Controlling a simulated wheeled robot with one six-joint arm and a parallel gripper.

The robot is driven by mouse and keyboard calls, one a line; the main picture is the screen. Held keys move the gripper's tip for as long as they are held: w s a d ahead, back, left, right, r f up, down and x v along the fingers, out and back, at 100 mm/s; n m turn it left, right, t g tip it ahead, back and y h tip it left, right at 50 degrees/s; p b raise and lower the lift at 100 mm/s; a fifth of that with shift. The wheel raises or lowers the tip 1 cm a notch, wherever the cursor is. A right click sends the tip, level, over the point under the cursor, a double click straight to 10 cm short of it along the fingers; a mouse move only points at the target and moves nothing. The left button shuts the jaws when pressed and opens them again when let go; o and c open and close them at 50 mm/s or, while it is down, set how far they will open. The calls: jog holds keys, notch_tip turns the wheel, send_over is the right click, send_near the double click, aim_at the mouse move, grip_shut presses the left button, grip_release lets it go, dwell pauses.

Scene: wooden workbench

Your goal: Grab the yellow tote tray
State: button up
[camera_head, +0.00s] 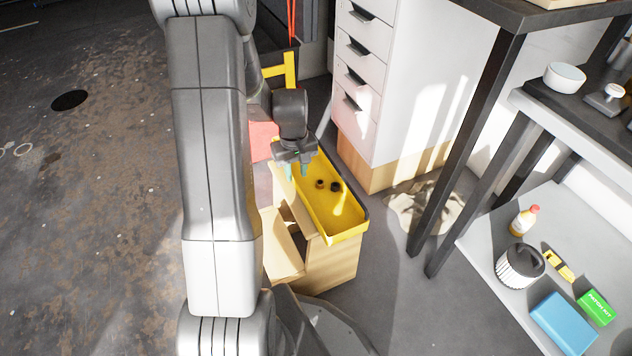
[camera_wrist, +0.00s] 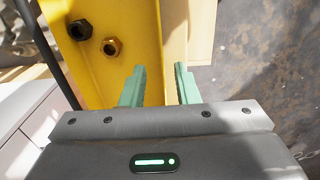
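The yellow tote tray (camera_head: 345,225) sits on a light wooden box or stool (camera_head: 330,266) on the floor. Two dark round nuts, one blackish (camera_head: 336,187) and one brownish (camera_head: 320,184), lie inside it. My gripper (camera_head: 296,172) is above the tray's left long wall, pointing down. In the wrist view the tray (camera_wrist: 125,40) fills the upper middle, and my gripper's green fingers (camera_wrist: 160,88) are spread apart, one on each side of the tray's wall. I cannot tell whether they touch the wall. The black nut (camera_wrist: 80,30) and brass-coloured nut (camera_wrist: 112,46) show there too.
A white drawer cabinet (camera_head: 420,90) with a wooden base stands just right of the tray. A black-legged table (camera_head: 470,140) and a grey shelf with a bottle (camera_head: 524,220), blue box (camera_head: 564,323) and green box (camera_head: 597,307) are further right. Open floor lies left.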

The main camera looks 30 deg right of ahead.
aim_at(296, 183)
notch_tip(296, 183, down, 5)
jog(key=shift+s+a+f+b, duration=0.1)
jog(key=shift+a+b, duration=0.05)
jog(key=shift+b, duration=1.1)
grip_shut()
